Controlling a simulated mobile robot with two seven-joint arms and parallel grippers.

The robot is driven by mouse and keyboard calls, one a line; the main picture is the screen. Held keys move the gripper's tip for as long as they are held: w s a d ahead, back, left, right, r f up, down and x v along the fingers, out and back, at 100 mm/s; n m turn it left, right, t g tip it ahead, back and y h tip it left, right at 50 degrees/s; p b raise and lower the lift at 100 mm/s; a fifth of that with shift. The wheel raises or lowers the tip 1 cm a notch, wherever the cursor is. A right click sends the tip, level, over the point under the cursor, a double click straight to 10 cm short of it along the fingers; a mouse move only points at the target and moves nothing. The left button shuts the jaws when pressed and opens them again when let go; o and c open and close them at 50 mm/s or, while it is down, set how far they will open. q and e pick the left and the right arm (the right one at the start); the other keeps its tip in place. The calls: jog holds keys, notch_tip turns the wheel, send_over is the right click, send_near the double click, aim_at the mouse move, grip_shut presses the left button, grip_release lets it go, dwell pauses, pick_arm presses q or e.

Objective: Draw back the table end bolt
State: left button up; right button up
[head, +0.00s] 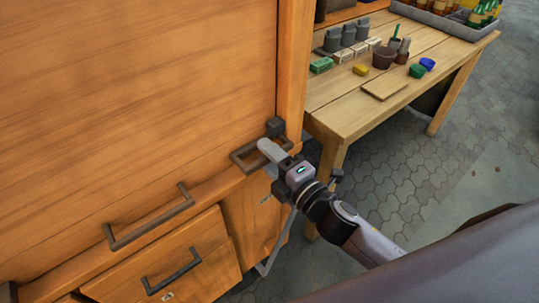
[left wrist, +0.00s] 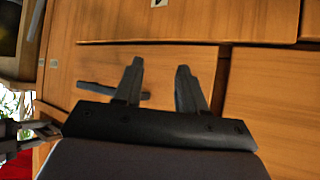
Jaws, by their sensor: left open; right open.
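In the head view, a dark rectangular metal loop (head: 242,157) sits at the right end of the wooden cabinet's ledge. A small dark block (head: 275,127) stands just behind it against the corner post. I cannot tell which of these fittings is the end bolt. My right gripper (head: 277,152) is open at the loop; a pale grey finger-like piece reaches over it. Contact cannot be made out. My left gripper (left wrist: 158,68) shows in the left wrist view, open and empty before wooden drawer fronts. A dark bar handle (left wrist: 95,88) lies partly behind its left finger.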

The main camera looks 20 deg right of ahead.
aim_at(250, 173)
grip_shut()
jog(key=shift+s+a, duration=0.3)
jog(key=shift+a, duration=0.5)
jog(key=shift+s+a, duration=0.3)
jog(key=shift+a, duration=0.55)
jog(key=shift+s+a, duration=0.3)
jog(key=shift+a, duration=0.5)
grip_release()
jog(key=shift+a, duration=0.1)
jog(key=shift+s, duration=0.1)
jog(key=shift+s+d, duration=0.2)
jog(key=shift+s, duration=0.1)
jog(key=b+v, duration=0.1)
jog(key=v, duration=0.5)
jog(key=shift+s, duration=0.2)
